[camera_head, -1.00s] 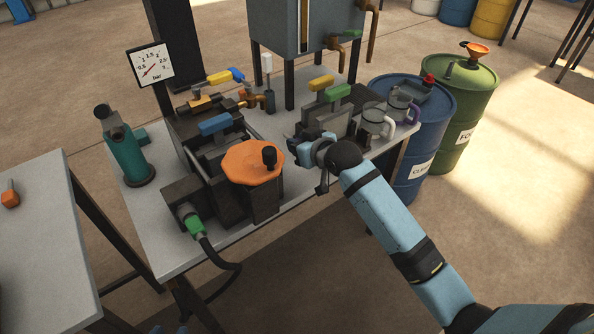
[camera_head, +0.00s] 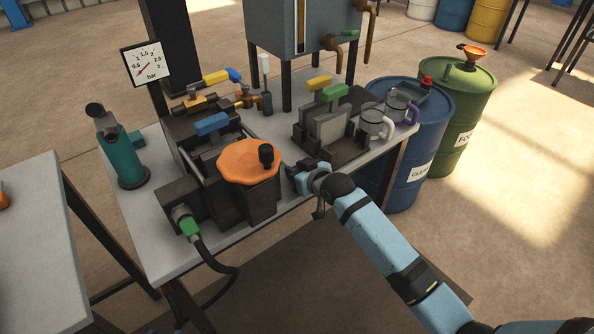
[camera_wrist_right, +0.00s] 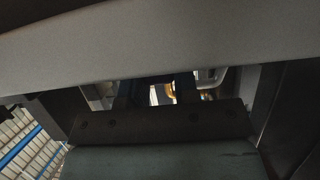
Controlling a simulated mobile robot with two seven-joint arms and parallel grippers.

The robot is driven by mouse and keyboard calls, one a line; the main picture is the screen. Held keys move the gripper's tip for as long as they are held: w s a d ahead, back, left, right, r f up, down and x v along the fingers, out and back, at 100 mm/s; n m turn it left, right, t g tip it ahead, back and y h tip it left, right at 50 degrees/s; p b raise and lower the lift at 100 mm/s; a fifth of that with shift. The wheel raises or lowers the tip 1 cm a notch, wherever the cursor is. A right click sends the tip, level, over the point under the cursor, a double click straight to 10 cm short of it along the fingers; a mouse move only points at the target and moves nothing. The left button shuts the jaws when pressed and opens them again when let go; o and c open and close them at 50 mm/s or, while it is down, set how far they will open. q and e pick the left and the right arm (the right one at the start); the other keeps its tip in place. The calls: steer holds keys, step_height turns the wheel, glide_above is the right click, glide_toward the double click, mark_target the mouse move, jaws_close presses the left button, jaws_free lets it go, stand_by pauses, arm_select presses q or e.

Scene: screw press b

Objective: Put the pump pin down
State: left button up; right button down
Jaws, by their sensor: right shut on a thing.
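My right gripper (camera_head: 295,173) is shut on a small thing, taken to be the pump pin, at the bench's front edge. It is just right of the press with the orange handwheel (camera_head: 248,161). The pin itself is too small and too covered by the fingers to make out in the head view. In the right wrist view, a broad grey surface and dark gripper parts fill most of the picture, and no pin can be told apart. I cannot tell whether the pin touches the bench top (camera_head: 150,243). My left gripper is not in view.
A dark block unit with a green lever (camera_head: 335,92) stands behind my right gripper, with mugs (camera_head: 375,121) beside it. A teal pump (camera_head: 128,160) stands at the left. A blue drum (camera_head: 411,175) is at the right. Some bench top is bare between press and block unit.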

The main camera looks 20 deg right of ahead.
steer(key=c, duration=0.9)
jaws_free()
steer(key=shift+f, duration=0.1)
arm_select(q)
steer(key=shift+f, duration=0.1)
arm_select(e)
steer(key=shift+o, duration=0.2)
steer(key=shift+r, duration=0.2)
steer(key=p+v, duration=0.3)
steer(key=v, duration=0.8)
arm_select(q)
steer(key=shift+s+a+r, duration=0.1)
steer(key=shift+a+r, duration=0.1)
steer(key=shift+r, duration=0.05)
arm_select(e)
steer(key=s+a+f, duration=0.2)
steer(key=s+f, duration=0.2)
steer(key=s, duration=0.7)
steer(key=s+a+f+m+g, duration=0.1)
steer(key=s+a+f, duration=0.1)
steer(key=s, duration=1)
steer(key=shift+a+f+h, duration=0.2)
steer(key=shift+f+h, duration=0.1)
steer(key=shift+f, duration=0.6)
